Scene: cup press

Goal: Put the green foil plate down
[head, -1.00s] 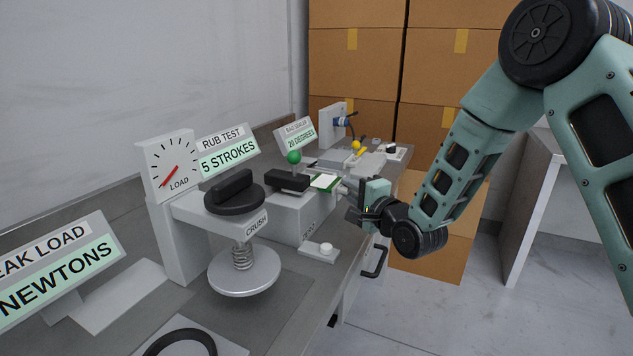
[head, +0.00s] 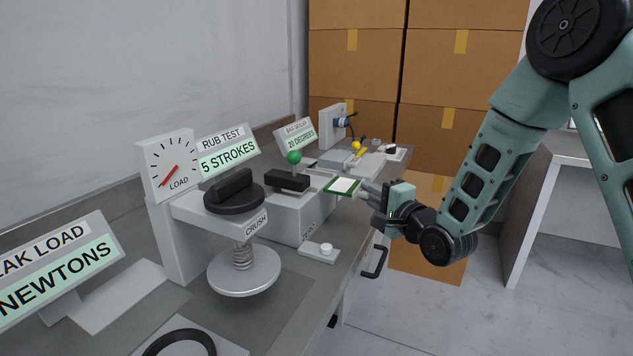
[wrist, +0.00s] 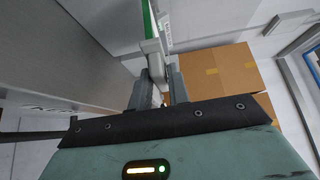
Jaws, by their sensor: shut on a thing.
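The green foil plate (head: 342,186) is a small flat plate with a green border and a pale middle. My gripper (head: 367,193) is shut on its near right side and holds it level, just right of the rub test block. In the wrist view the plate's green edge (wrist: 147,20) runs up from between my fingers (wrist: 157,88), which close on a pale grip piece. Whether the plate touches anything beneath it is hard to tell.
The rub test block (head: 298,215) with a black pad (head: 288,181) and green knob stands left of the plate. The crush press (head: 243,270) is nearer. A small button box (head: 319,252) lies on the bench. Cardboard boxes (head: 430,60) stand behind.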

